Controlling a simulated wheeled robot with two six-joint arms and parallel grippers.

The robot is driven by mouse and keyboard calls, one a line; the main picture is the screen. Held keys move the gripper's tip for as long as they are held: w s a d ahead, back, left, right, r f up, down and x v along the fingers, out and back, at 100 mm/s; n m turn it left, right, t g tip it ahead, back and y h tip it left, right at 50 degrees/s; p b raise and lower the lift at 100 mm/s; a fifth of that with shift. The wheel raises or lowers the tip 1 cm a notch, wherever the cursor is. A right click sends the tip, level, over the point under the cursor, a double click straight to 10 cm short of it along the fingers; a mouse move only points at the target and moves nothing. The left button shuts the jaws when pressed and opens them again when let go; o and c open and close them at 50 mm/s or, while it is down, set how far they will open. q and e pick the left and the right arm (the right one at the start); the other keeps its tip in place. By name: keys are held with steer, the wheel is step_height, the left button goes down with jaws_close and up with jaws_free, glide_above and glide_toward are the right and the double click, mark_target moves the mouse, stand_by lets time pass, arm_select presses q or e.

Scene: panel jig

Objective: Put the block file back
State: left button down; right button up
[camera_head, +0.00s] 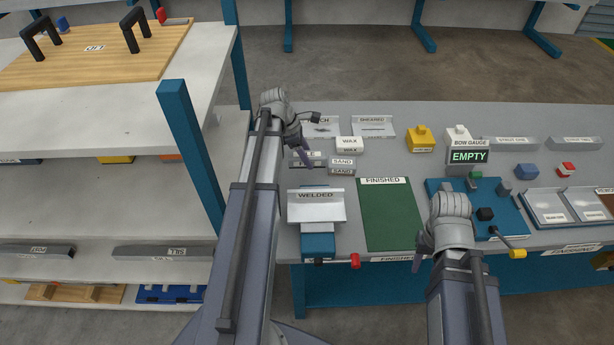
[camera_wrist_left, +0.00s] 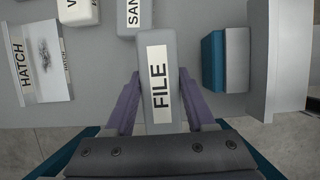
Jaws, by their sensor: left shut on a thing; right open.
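The block file (camera_wrist_left: 160,75) is a grey block with a white FILE label. In the left wrist view it lies between the two purple fingers of my left gripper (camera_wrist_left: 158,105), which is shut on it. In the head view my left gripper (camera_head: 302,154) is at the left of the bench, beside the SAND block (camera_head: 342,164) and mostly covering the file. I cannot tell whether the file touches the bench. My right gripper (camera_head: 420,258) is open and empty at the front edge, right of the green FINISHED mat (camera_head: 388,220).
The WAX block (camera_head: 349,143) stands behind SAND. The HATCH tray (camera_wrist_left: 38,62) is left of the file in the wrist view. The WELDED metal piece (camera_head: 316,205) sits on a blue fixture in front. A blue jig (camera_head: 450,190) and an EMPTY gauge sign (camera_head: 468,156) are to the right.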

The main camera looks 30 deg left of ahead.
mark_target(292, 155)
arm_select(q)
steer(key=shift+f+b, duration=2.65)
steer(key=shift+f, duration=0.6)
steer(key=shift+f, duration=0.2)
steer(key=shift+c, duration=1.2)
jaws_free()
steer(key=shift+r, duration=0.1)
steer(key=shift+p+v, duration=0.65)
steer(key=shift+v, duration=0.1)
steer(key=p+v, duration=0.9)
steer(key=shift+s+r, duration=0.1)
steer(key=shift+r, duration=0.35)
steer(key=shift+s+a+r+p, duration=0.15)
steer(key=shift+a+r+p, duration=0.1)
steer(key=shift+r+p, duration=0.15)
